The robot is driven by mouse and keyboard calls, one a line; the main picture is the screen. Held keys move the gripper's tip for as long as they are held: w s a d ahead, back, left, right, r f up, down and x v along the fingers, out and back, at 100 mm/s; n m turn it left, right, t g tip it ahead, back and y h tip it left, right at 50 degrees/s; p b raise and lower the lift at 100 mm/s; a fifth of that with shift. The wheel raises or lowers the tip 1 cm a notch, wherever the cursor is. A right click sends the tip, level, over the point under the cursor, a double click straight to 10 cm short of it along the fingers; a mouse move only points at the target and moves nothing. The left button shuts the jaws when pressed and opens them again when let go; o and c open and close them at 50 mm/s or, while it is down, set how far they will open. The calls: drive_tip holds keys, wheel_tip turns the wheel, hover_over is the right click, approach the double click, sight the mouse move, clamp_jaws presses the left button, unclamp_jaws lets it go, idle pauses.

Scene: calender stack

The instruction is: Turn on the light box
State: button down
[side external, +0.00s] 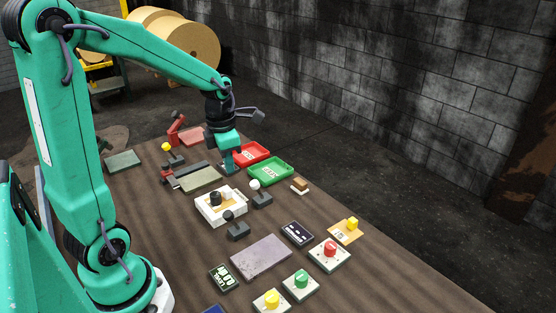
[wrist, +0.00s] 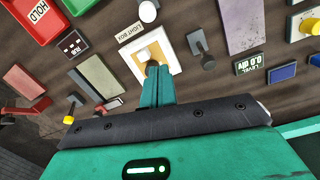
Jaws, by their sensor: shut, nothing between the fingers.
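In the wrist view the light box (wrist: 170,45) sits just beyond my fingertips, beside a "LIGHT BOX" label (wrist: 131,33). My gripper (side external: 228,171) points down, behind the box in the side view, and its fingers are shut and empty. I cannot tell whether the box is lit.
A white-knobbed lever (side external: 258,191) and a dark-knobbed lever (side external: 236,226) stand close to the box. A red tray (side external: 265,153) and a green tray (side external: 286,168) lie behind, to the right. Buttons, including a red one (side external: 330,249), and a grey plate (side external: 260,257) lie nearer.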

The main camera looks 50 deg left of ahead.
sight(257, 190)
drive_tip(key=f, duration=1)
drive_tip(key=shift+w+a+f, duration=0.1)
drive_tip(key=shift+w+a, duration=0.15)
drive_tip(key=shift+a, duration=0.15)
drive_tip(key=shift+w+d+r, duration=0.15)
drive_tip(key=shift+w+r, duration=0.15)
drive_tip(key=shift+w, duration=0.25)
drive_tip(key=shift+w+d+r, duration=0.15)
drive_tip(key=shift+w+r, duration=0.1)
drive_tip(key=shift+w, duration=0.3)
drive_tip(key=shift+w+d+r, duration=0.2)
drive_tip(key=shift+w+r, duration=0.15)
drive_tip(key=shift+w, duration=0.4)
